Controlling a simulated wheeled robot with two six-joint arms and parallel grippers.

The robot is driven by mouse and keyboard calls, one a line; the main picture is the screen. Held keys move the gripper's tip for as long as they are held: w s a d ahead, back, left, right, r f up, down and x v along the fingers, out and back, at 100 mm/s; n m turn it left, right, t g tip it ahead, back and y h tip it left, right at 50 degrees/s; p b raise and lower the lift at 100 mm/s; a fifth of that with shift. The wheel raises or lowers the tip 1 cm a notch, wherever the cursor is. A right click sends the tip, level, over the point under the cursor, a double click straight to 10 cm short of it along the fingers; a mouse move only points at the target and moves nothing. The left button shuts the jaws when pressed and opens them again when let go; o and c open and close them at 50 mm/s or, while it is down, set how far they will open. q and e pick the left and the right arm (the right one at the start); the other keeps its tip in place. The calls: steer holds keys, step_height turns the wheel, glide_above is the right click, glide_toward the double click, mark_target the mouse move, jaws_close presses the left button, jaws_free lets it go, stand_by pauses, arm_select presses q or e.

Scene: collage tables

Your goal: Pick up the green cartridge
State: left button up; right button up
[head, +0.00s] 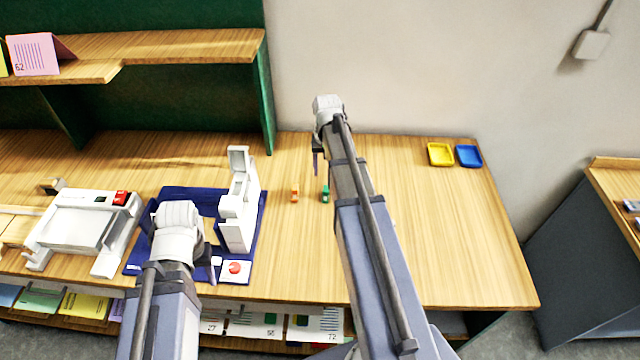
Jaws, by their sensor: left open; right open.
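The small green cartridge (325,194) stands on the wooden table, just left of my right arm. My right gripper (316,163) is above and behind it in the picture, open, with dark fingers hanging down, apart from the cartridge. Most of that gripper is hidden by its own wrist. My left gripper (214,262) is open and low over the front of the blue mat, near the white device, far to the left of the cartridge. Nothing shows between the fingers of either gripper.
A small orange cartridge (295,195) stands left of the green one. A white upright device (238,205) is on the blue mat (182,192). A white machine (82,222) is at left. Yellow (440,155) and blue (468,156) trays lie at back right. The table's right part is clear.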

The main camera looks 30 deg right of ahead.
mark_target(326, 190)
steer(key=shift+s+a+f+b, duration=0.1)
steer(key=shift+f+b, duration=0.4)
steer(key=shift+b, duration=0.15)
steer(key=shift+f+b, duration=0.7)
steer(key=shift+f, duration=0.1)
steer(key=f+b, duration=0.5)
steer(key=shift+s+f, duration=0.15)
steer(key=shift+s, duration=0.05)
jaws_close()
